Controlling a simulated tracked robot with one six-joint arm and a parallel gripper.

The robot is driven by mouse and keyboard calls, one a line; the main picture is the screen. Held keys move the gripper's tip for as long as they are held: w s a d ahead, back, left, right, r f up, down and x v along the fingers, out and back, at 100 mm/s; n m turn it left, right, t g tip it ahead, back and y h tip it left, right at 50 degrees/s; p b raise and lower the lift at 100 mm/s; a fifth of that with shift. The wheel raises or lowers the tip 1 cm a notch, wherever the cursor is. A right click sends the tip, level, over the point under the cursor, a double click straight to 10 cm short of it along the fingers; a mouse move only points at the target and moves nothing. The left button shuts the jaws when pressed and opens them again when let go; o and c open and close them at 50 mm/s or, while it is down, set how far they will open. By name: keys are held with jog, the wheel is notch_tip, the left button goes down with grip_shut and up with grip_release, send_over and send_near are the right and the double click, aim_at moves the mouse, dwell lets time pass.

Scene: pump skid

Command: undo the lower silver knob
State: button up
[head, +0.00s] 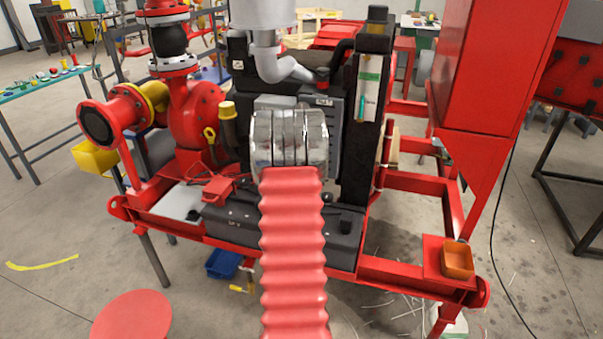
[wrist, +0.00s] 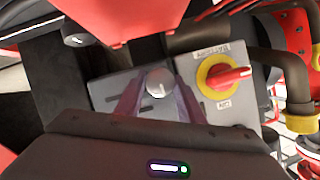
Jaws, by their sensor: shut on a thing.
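A round silver knob (wrist: 160,84) shows in the middle of the wrist view, on a grey cover (wrist: 105,92). My gripper (wrist: 158,88) has its two dark fingers on either side of the knob and is shut on it. I cannot tell from this view whether it is the lower knob. No second silver knob is clear in either view. In the head view my own arm hides the gripper and the knob in front of the engine block (head: 335,140).
A red rotary switch on a yellow ring (wrist: 224,77) sits close to the right of my gripper in the wrist view. A dark hose (wrist: 285,70) curves beyond it. In the head view, an orange tray (head: 458,262) stands at the skid's front right corner.

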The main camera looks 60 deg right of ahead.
jog(key=shift+f, duration=0.2)
jog(key=o, duration=1.1)
jog(key=shift+r, duration=0.1)
jog(key=shift+c, duration=0.2)
jog(key=v, duration=1.3)
jog(key=shift+s+a, duration=0.15)
jog(key=shift+a, duration=0.2)
jog(key=shift+r, duration=0.1)
